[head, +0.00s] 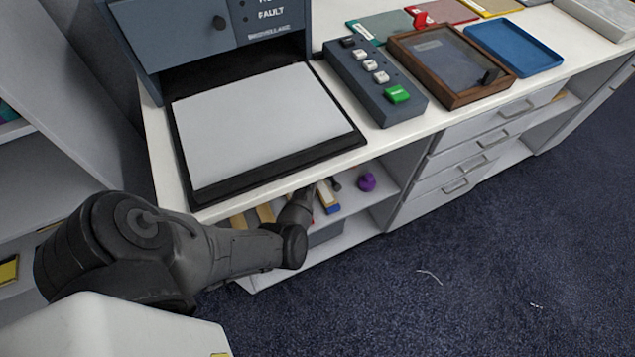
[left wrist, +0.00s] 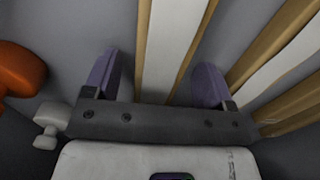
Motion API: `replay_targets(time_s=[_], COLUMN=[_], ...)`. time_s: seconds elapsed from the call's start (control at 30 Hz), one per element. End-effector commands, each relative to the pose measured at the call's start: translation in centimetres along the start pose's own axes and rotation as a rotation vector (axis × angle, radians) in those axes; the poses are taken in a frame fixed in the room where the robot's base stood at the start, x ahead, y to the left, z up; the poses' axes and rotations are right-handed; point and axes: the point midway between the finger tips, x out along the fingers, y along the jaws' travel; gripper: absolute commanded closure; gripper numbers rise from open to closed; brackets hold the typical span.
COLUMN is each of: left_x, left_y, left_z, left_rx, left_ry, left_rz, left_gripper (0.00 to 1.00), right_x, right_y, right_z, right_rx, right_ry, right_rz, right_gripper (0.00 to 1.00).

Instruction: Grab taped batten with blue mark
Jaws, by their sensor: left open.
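In the left wrist view my left gripper (left wrist: 157,68) is open, with a purple-grey finger on each side of a batten with a broad white face (left wrist: 170,45) and wooden edges. Both fingers look apart from it. I see no blue mark on its visible part. My right gripper is not in view.
More white-faced battens (left wrist: 271,55) lie close to the right finger. An orange object (left wrist: 20,70) and a small white one (left wrist: 47,126) lie at left. A purple knob (head: 367,182) sits on the shelf. The tabletop above carries a button box (head: 372,83) and trays.

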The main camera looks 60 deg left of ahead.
Motion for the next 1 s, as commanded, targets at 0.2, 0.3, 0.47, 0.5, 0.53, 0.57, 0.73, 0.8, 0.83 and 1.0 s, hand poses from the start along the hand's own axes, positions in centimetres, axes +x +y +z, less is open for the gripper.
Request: replay_targets(time_s=[0.2,0.3,0.47,0.5,0.53,0.57,0.73,0.8,0.83,1.0], left_x=[-0.09,-0.09,-0.08,-0.08,-0.08,-0.08,-0.11,-0.11,-0.11,-1.06], left_y=[0.0,0.0,-0.01,-0.01,0.0,-0.01,0.01,0.01,0.01,0.03], left_z=[0.0,0.01,0.02,0.02,0.02,0.02,0.0,0.0,0.01,-0.01], left_rx=[0.0,0.0,0.0,0.0,0.0,0.0,0.0,0.0,0.0,0.0], left_ry=[0.0,0.0,0.0,0.0,0.0,0.0,0.0,0.0,0.0,0.001], left_rz=[0.0,0.0,0.0,0.0,0.0,0.0,0.0,0.0,0.0,0.001], left_gripper=[0.34,0.43,0.59,0.63,0.65,0.68,0.79,0.8,0.8,0.8], right_x=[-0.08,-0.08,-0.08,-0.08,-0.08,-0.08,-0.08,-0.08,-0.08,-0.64], right_y=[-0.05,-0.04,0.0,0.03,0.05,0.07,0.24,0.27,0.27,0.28], right_z=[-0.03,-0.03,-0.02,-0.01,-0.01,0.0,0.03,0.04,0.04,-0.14], right_rx=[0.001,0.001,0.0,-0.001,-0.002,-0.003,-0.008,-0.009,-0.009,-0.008], right_ry=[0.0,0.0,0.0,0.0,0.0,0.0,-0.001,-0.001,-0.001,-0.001], right_rz=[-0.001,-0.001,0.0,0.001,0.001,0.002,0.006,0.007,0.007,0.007], right_gripper=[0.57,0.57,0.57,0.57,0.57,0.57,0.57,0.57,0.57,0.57])
